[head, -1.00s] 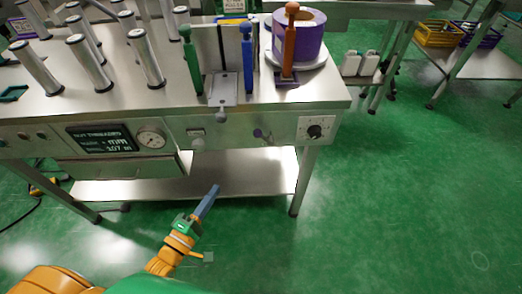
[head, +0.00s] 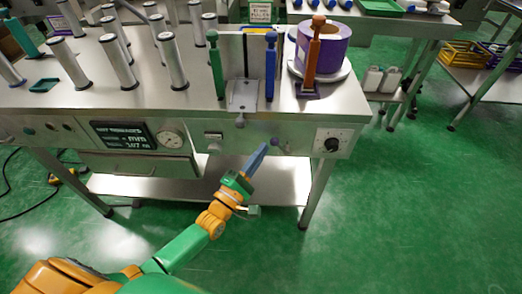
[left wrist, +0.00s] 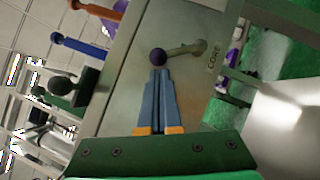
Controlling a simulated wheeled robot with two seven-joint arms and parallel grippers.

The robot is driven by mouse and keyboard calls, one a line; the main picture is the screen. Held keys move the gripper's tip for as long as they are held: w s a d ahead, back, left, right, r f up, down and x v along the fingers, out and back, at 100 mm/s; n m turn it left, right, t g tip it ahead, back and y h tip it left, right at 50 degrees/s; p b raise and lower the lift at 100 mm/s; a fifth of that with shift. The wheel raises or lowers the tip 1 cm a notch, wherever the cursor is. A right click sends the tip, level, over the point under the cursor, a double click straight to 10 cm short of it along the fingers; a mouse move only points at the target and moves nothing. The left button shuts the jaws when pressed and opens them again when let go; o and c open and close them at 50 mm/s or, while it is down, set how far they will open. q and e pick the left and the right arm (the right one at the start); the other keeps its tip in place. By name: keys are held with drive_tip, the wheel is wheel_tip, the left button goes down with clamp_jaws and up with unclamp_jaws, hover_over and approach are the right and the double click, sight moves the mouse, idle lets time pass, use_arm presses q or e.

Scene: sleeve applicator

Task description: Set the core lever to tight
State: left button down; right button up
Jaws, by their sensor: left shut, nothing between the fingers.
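The core lever (left wrist: 183,50) is on the front panel of the machine, beside a label that reads CORE. It is a short metal rod with a dark purple ball knob (left wrist: 158,57). The knob also shows in the head view (head: 275,142), just right of my fingertips. My left gripper (head: 263,148) is shut and empty, with its blue fingers at the panel. In the left wrist view the fingertips (left wrist: 158,70) meet the knob's edge; I cannot tell whether they touch it. The lever's tight marking is not readable. My right gripper is not in view.
Green (head: 215,62), blue (head: 270,66) and orange (head: 312,50) handles stand on the tabletop above. The floor in front is clear.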

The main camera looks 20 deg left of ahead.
sight(275, 144)
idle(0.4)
use_arm(q)
drive_tip(key=d+r+m+g+p, duration=0.1)
drive_tip(key=m+p, duration=0.1)
drive_tip(key=p, duration=0.1)
drive_tip(key=d+r+m+g+p, duration=0.1)
drive_tip(key=p, duration=0.3)
drive_tip(key=w+d+r+m+g+p, duration=0.1)
drive_tip(key=m+p, duration=0.1)
drive_tip(key=p, duration=0.1)
drive_tip(key=shift+r+m, duration=0.3)
drive_tip(key=shift+r, duration=0.05)
drive_tip(key=shift+d, duration=0.2)
idle(0.7)
